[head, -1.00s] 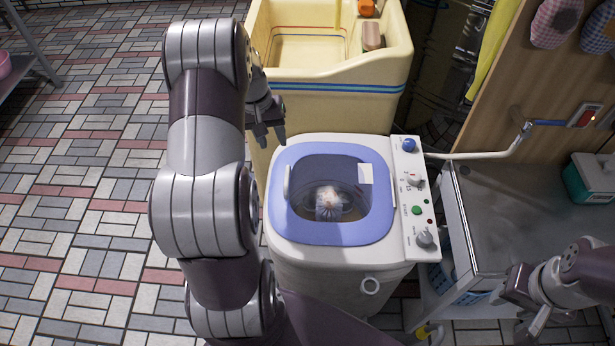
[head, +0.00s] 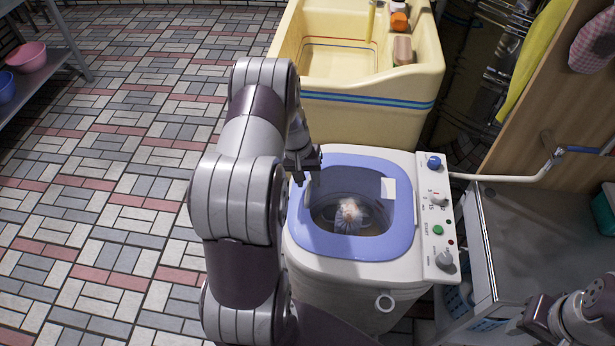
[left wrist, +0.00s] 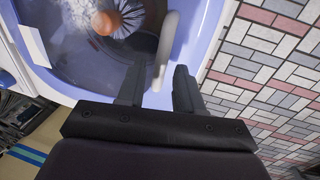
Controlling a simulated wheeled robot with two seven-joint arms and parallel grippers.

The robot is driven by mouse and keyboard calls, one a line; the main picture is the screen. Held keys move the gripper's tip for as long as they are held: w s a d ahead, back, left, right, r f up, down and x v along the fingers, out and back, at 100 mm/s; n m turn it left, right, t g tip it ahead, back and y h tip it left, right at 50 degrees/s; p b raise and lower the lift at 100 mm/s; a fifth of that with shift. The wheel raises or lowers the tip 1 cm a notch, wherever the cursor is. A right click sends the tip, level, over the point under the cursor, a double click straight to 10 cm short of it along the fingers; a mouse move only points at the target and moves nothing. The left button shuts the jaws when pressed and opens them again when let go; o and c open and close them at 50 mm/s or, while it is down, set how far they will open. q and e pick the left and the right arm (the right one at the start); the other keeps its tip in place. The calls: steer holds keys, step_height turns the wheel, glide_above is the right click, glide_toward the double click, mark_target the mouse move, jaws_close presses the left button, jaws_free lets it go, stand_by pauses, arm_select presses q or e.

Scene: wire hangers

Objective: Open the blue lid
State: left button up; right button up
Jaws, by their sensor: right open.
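The blue lid (head: 350,246) lies shut on the white washing machine (head: 345,285). Its dark see-through window shows a pale, blurred item inside the tub. My left gripper (head: 303,170) is over the lid's left edge, beside the handle. In the left wrist view the lid's white bar handle (left wrist: 166,45) runs down towards the gap between the open fingers of my left gripper (left wrist: 158,88). I cannot tell whether either finger touches it. My right gripper (head: 527,322) is open and empty at the lower right, away from the lid.
A cream sink (head: 370,110) stands behind the washer. A control panel with knobs (head: 438,215) runs along the washer's right side. A metal table (head: 540,235) stands to the right, with a white pipe (head: 510,177) above it. The tiled floor at left is open.

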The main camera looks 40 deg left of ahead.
arm_select(q)
jaws_close()
steer(key=shift+r, duration=0.1)
arm_select(e)
steer(key=shift+r, duration=0.1)
